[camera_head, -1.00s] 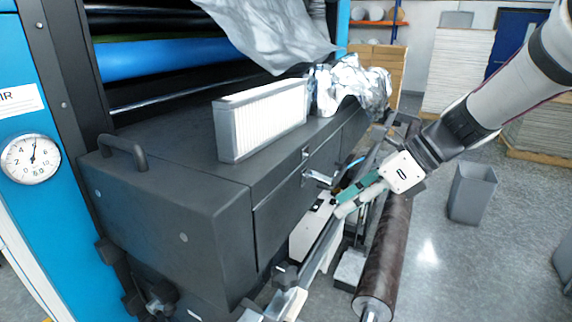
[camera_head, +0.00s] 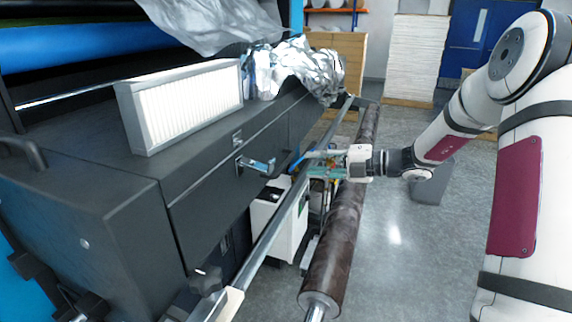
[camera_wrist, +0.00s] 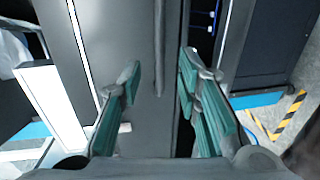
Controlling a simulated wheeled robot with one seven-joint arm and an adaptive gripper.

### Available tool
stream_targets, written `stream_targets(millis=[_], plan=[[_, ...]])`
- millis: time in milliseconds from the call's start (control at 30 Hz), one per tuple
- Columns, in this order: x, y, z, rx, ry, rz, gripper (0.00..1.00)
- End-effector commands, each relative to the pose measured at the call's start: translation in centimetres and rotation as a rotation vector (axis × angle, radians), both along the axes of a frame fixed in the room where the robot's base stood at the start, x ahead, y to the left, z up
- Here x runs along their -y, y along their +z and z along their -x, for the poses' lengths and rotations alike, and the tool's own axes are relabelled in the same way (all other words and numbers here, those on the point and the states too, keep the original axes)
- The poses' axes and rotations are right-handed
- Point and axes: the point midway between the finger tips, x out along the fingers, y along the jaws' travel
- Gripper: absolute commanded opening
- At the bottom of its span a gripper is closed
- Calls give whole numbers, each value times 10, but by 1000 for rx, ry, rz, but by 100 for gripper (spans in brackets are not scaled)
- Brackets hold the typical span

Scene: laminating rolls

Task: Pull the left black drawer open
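The left black drawer (camera_head: 215,195) is a long dark front panel in the side of the black machine body, and it looks shut. A silver latch-like handle (camera_head: 257,164) sticks out from it near its top edge. My gripper (camera_head: 308,164), with teal finger pads, is to the right of this handle and apart from it, pointing left. In the wrist view my gripper (camera_wrist: 160,78) is open, with a dark grey surface behind the gap. I cannot tell which part that surface is, and the handle is not clear there.
A metal rail (camera_head: 272,228) and a dark brown roll (camera_head: 335,235) run along the machine's front, near my gripper.

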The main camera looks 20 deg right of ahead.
Motion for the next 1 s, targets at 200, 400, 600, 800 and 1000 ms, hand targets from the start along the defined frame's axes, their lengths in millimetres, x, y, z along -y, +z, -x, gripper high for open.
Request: stream_targets(millis=[200,400,600,800,1000], plan=[[-36,-9,-25,-1,5,-1,31],[-59,-15,-42,1,3,2,31],[-69,-18,-50,0,1,1,31],[-71,-18,-51,0,1,1,31],[-71,-18,-51,0,1,1,8]])
